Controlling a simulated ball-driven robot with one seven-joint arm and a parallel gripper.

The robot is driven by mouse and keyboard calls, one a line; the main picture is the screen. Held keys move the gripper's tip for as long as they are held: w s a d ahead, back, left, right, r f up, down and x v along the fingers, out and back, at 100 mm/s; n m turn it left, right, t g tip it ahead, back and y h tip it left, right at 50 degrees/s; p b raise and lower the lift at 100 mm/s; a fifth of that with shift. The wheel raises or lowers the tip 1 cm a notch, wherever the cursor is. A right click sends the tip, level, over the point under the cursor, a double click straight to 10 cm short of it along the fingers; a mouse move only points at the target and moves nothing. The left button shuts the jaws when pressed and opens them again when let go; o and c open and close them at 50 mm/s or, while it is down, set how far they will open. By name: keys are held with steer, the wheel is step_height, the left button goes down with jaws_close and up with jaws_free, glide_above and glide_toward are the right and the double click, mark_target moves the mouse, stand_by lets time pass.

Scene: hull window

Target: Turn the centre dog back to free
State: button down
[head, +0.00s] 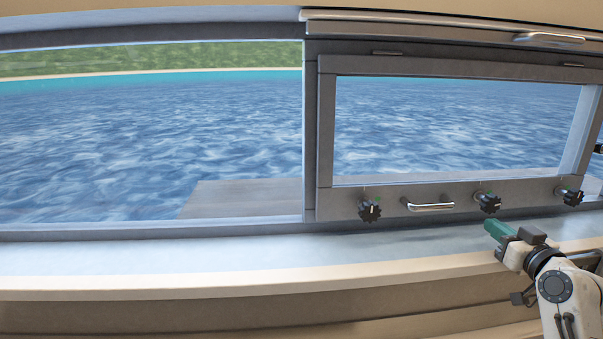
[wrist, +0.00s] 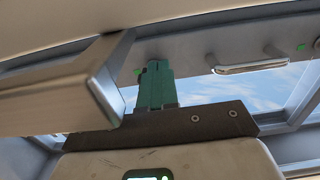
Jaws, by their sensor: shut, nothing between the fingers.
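The centre dog (head: 489,202) is a black lobed knob on the lower frame of the hinged window (head: 450,191), right of the bar handle. Its white mark lies about level in the head view. My gripper (head: 491,226) has green fingers, shut and empty, just below the centre dog and apart from it in the picture. In the wrist view the shut fingers (wrist: 155,67) point at the frame and hide most of a dark knob behind them. A small green mark (wrist: 137,71) shows beside it.
The left dog (head: 370,210) has its mark upright. The right dog (head: 571,196) is partly dark. The bar handle (head: 428,206) sits between left and centre dogs. The sill (head: 250,258) is bare. A pale beam (wrist: 65,90) crosses the wrist view's left side, close to the fingers.

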steer(key=shift+w+b, duration=0.45)
steer(key=shift+w, duration=0.75)
steer(key=shift+r, duration=0.25)
steer(key=shift+d+f+b, duration=0.1)
steer(key=shift+d+b, duration=1.05)
steer(key=shift+b, duration=0.45)
steer(key=shift+d+r+b, duration=0.2)
steer(key=shift+d+b, duration=0.25)
steer(key=shift+f+b, duration=0.45)
steer(key=shift+b, duration=0.05)
steer(key=s, duration=0.6)
steer(key=shift+d+f+p, duration=0.15)
steer(key=shift+d+p, duration=0.05)
steer(key=shift+p, duration=0.15)
